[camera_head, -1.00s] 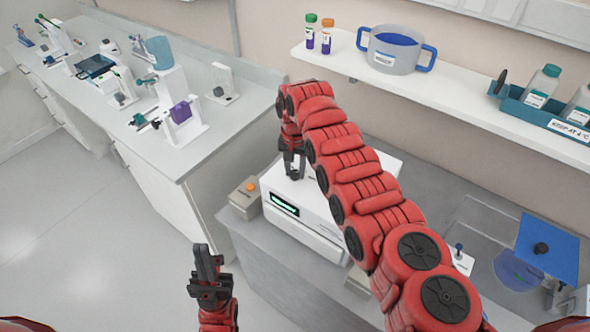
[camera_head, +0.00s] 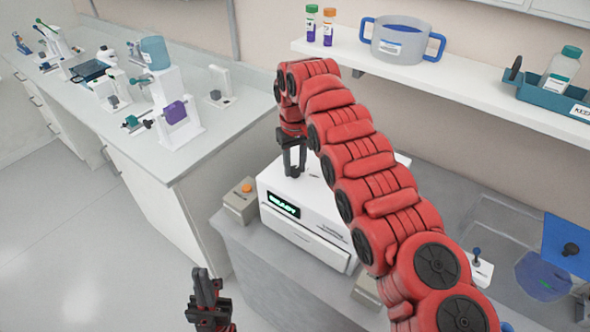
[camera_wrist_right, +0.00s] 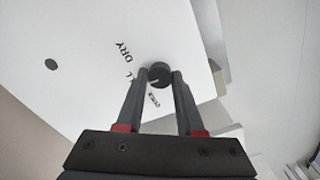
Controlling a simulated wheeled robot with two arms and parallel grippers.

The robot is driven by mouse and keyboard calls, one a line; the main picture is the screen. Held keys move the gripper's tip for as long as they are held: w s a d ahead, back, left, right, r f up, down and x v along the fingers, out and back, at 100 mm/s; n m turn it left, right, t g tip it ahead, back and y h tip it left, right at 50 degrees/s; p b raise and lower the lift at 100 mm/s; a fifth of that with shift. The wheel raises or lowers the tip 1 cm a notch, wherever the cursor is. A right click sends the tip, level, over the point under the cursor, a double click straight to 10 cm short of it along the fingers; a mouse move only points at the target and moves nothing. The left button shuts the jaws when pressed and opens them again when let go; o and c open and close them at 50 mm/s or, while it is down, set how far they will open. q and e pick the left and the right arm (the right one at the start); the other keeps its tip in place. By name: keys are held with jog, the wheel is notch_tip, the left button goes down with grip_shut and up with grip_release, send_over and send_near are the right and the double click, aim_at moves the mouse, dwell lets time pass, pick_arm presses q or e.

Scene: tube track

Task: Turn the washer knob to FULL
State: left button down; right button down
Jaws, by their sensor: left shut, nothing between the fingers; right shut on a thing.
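The white washer (camera_head: 275,193) stands on the grey bench, its front display (camera_head: 284,206) reading READY in green. Its small dark round knob (camera_wrist_right: 159,73) is on the top face in the right wrist view. DRY, a word ending in LL and what looks like QUICK are printed around it; the LL word is partly covered by a finger. My right gripper (camera_head: 293,170) reaches down onto the washer top, and in the wrist view its fingertips (camera_wrist_right: 160,78) are shut on the knob. The knob is hidden in the head view. My left gripper (camera_head: 205,282) is shut and empty, low in front of the bench.
A grey box with an orange button (camera_head: 240,201) stands left of the washer. A shelf (camera_head: 470,90) above holds a pot (camera_head: 400,45), vials and a teal tray. Another bench with lab devices runs along the left. The floor is clear.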

aim_at(294, 169)
jog(key=shift+n, duration=0.5)
jog(key=c, duration=0.5)
grip_release()
jog(key=shift+r, duration=0.15)
jog(key=shift+r, duration=0.25)
notch_tip(294, 169, up, 2)
jog(key=shift+a+r, duration=0.1)
jog(key=shift+a, duration=0.05)
jog(key=r+p, duration=1.4)
jog(key=shift+d+r, duration=0.2)
jog(key=shift+r, duration=0.05)
